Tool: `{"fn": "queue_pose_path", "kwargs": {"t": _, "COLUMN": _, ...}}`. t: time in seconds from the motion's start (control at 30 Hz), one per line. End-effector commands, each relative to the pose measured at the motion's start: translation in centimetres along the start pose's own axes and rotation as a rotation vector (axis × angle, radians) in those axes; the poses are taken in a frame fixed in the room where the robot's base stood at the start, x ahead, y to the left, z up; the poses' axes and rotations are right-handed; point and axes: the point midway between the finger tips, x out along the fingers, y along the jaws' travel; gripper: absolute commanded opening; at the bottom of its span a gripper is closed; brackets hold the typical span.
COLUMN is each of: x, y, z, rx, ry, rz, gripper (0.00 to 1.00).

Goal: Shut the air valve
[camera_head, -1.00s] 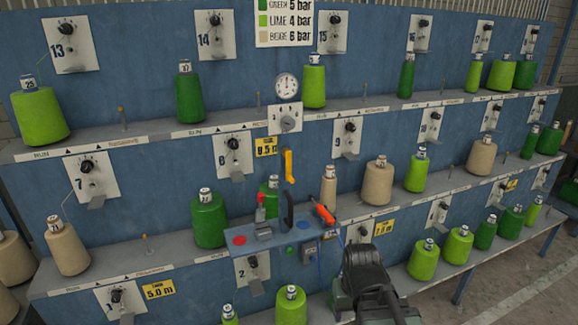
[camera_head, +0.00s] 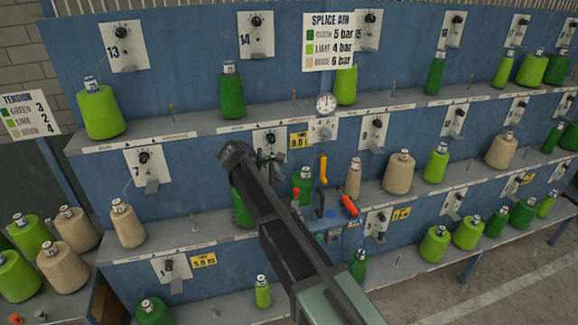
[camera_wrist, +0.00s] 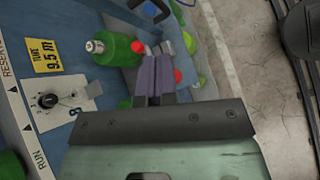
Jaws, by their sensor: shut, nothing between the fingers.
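The yellow valve lever (camera_head: 323,168) hangs roughly upright on the blue panel, below the round pressure gauge (camera_head: 325,103) and the regulator knob plate (camera_head: 323,130). My gripper shows in the wrist view (camera_wrist: 155,80), its purple fingers shut with nothing between them. It is near a green yarn cone (camera_wrist: 115,48), beside the number 8 knob plate (camera_wrist: 50,105). The yellow lever cannot be made out in the wrist view. In the head view my dark arm crosses the centre, left of the lever, and the fingertips are hard to make out.
A red-orange tool (camera_head: 350,205) and a red-capped part (camera_head: 295,197) are near the lever. Yarn cones stand on the shelves, including a beige cone (camera_head: 353,178) just right of the lever. A SPLICE AIR sign (camera_head: 329,41) hangs above. Floor at lower right is clear.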

Motion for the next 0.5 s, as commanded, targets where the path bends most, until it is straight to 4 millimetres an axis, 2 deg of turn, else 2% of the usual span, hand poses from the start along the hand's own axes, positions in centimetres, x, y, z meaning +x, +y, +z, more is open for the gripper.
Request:
{"fn": "queue_pose_path", "kwargs": {"t": 0.03, "x": 0.3, "y": 1.5, "z": 0.0, "rx": -0.1, "ry": -0.052, "rz": 0.011, "gripper": 0.0}}
{"fn": "queue_pose_path", "kwargs": {"t": 0.07, "x": 0.3, "y": 1.8, "z": 0.3, "rx": -0.162, "ry": -0.08, "rz": 0.015, "gripper": 0.0}}
{"fn": "queue_pose_path", "kwargs": {"t": 0.2, "x": 0.3, "y": 1.6, "z": 1.2, "rx": -0.346, "ry": -0.125, "rz": 0.009, "gripper": 0.0}}
{"fn": "queue_pose_path", "kwargs": {"t": 0.5, "x": 0.3, "y": 1.5, "z": 1.2, "rx": -0.38, "ry": -0.121, "rz": 0.005, "gripper": 0.0}}
